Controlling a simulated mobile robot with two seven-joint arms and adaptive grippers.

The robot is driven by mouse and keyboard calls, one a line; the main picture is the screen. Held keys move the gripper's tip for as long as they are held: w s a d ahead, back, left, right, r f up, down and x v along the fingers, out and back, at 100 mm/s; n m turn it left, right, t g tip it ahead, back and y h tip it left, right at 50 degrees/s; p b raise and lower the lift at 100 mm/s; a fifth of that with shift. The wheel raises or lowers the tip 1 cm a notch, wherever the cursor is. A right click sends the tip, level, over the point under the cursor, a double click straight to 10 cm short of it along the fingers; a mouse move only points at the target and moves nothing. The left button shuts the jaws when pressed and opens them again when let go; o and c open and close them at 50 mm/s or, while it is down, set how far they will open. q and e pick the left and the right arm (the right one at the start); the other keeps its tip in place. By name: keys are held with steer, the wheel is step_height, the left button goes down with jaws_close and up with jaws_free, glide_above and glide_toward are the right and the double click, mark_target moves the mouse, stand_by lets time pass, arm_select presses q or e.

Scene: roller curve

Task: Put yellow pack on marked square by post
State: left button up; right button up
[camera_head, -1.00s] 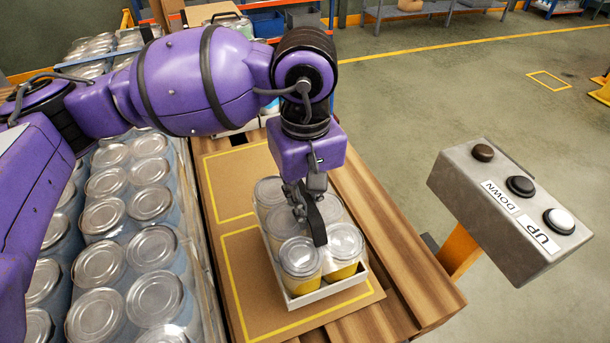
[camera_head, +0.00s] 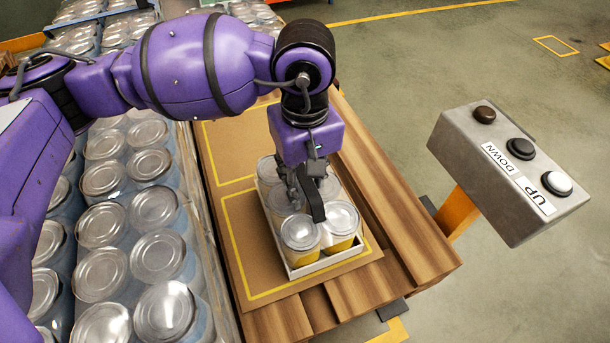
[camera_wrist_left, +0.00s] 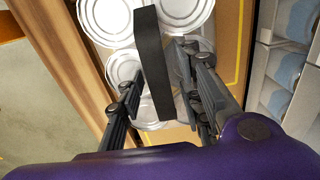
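The yellow pack (camera_head: 303,258) is a low white tray of yellow cans with silver lids. It sits upright on a brown sheet, over the right part of the near yellow-outlined square (camera_head: 241,262). The pack hides part of the square's right side. A dark strap (camera_wrist_left: 152,65) runs above the lids. My left gripper (camera_head: 304,190) is low over the pack, with its fingers on either side of the strap. In the left wrist view the gripper (camera_wrist_left: 162,70) shows a finger each side of it; whether they press it is unclear. My right gripper is not in view.
A post (camera_head: 458,212) carries a grey button box (camera_head: 510,170) marked UP and DOWN, right of the wooden platform (camera_head: 400,225). A second outlined square (camera_head: 215,165) lies behind the pack. Rows of cans (camera_head: 130,230) stand close on the left.

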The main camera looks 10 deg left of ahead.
arm_select(q)
steer(key=shift+r, duration=0.3)
step_height(320, 180, up, 12)
steer(key=shift+f, duration=0.15)
